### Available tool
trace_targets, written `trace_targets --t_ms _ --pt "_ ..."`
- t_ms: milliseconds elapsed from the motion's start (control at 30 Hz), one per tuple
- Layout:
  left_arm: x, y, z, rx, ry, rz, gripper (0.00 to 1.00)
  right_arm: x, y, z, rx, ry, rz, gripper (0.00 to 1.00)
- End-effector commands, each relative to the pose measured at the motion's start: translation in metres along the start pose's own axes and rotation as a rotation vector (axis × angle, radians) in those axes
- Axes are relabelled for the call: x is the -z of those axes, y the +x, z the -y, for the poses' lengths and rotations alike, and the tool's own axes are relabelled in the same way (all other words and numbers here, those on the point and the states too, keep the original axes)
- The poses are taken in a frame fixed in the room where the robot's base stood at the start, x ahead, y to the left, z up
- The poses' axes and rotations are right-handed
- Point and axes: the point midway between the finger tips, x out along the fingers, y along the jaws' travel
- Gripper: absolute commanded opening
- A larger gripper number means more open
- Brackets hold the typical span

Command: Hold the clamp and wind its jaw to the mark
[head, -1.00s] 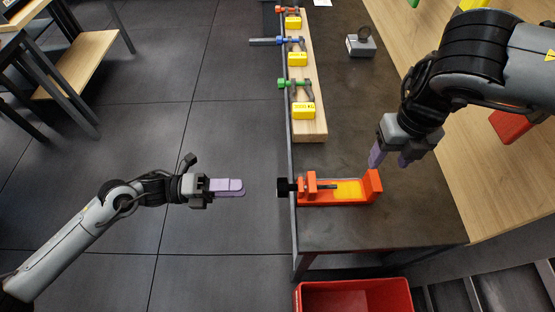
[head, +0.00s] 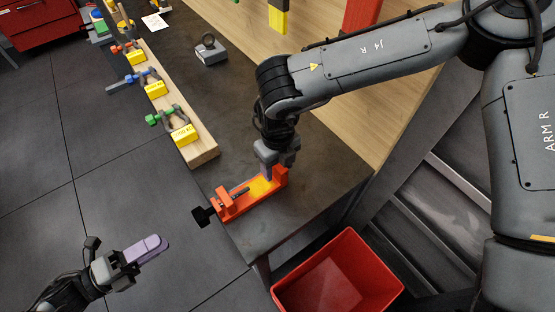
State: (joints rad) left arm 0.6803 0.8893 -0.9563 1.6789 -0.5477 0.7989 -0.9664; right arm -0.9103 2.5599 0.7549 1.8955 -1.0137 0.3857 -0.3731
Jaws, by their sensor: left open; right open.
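The orange clamp (head: 228,209) lies at the corner of the dark bench. A black knob (head: 203,217) at its left end sticks out past the bench edge. A dark screw runs to its orange moving jaw, and a yellow strip (head: 261,186) lies between that jaw and the fixed end. My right gripper (head: 268,172) is open, pointing down at the clamp's fixed end; its fingertips are partly hidden, and I cannot tell if they touch it.
A wooden board (head: 203,154) with several smaller coloured clamps and yellow blocks lies along the bench's left edge. A grey weight-like block with a ring (head: 211,52) stands behind. A red bin (head: 340,275) stands below the bench's front. Bare bench lies right of the clamp.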

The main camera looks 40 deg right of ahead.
Motion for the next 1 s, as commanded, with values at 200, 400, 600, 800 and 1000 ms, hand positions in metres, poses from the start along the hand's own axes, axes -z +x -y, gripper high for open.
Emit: trace_targets --t_ms 200,400,600,800,1000 --pt "0.0 0.0001 0.0 0.0 0.0 0.0 0.43 -0.0001 0.0005 0.0001 0.0 0.0 0.0 0.55" --pt "0.0 0.0001 -0.0001 0.0 0.0 0.0 0.43 -0.0001 0.0004 0.0001 0.0 0.0 0.0 0.29" --pt "0.0 0.0001 0.0 0.0 0.0 0.0 0.43 -0.0001 0.0003 0.0001 0.0 0.0 0.0 0.0" --pt "0.0 0.0 0.0 0.0 0.0 0.0 0.43 -0.0001 0.0002 0.0 0.0 0.0 0.0 0.0" --pt "0.0 0.0 0.0 0.0 0.0 0.0 0.43 -0.0001 0.0001 0.0 0.0 0.0 0.0 0.0"
